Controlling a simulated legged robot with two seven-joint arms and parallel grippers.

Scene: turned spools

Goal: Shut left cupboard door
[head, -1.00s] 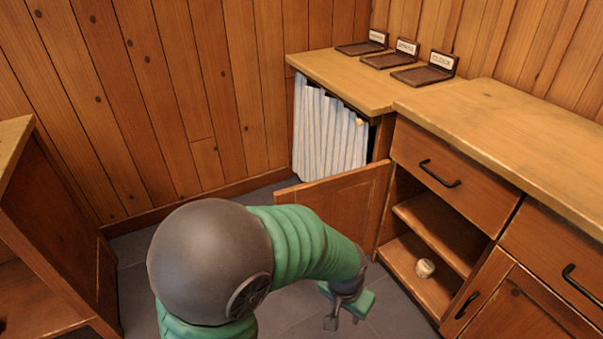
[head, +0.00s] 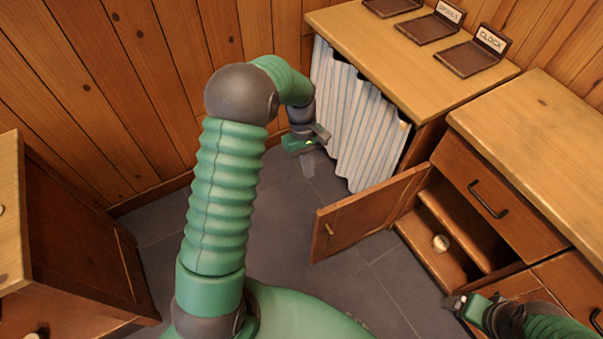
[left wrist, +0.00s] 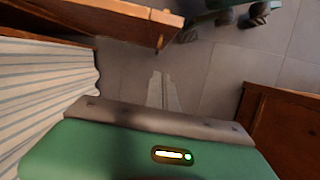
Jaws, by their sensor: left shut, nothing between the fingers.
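The left cupboard door (head: 362,214) stands wide open, swung out to the left from the cupboard (head: 432,262). Its small handle (head: 330,230) shows near the free edge. My left gripper (head: 308,172) is shut and empty, to the left of the door and apart from it, in front of the striped curtain. In the left wrist view its fingers (left wrist: 164,92) lie together over the floor, with a wooden panel (left wrist: 110,14), likely the door, at the upper left. My right gripper (head: 458,302) is low at the right by the cupboard front; its finger opening is unclear.
A pale spool (head: 440,243) sits inside the open cupboard. A striped curtain (head: 352,115) hangs under the counter (head: 410,45), which bears labelled trays (head: 472,60). A drawer (head: 490,195) is above the cupboard. Another wooden cabinet (head: 75,230) stands left. Grey floor (head: 290,230) between is clear.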

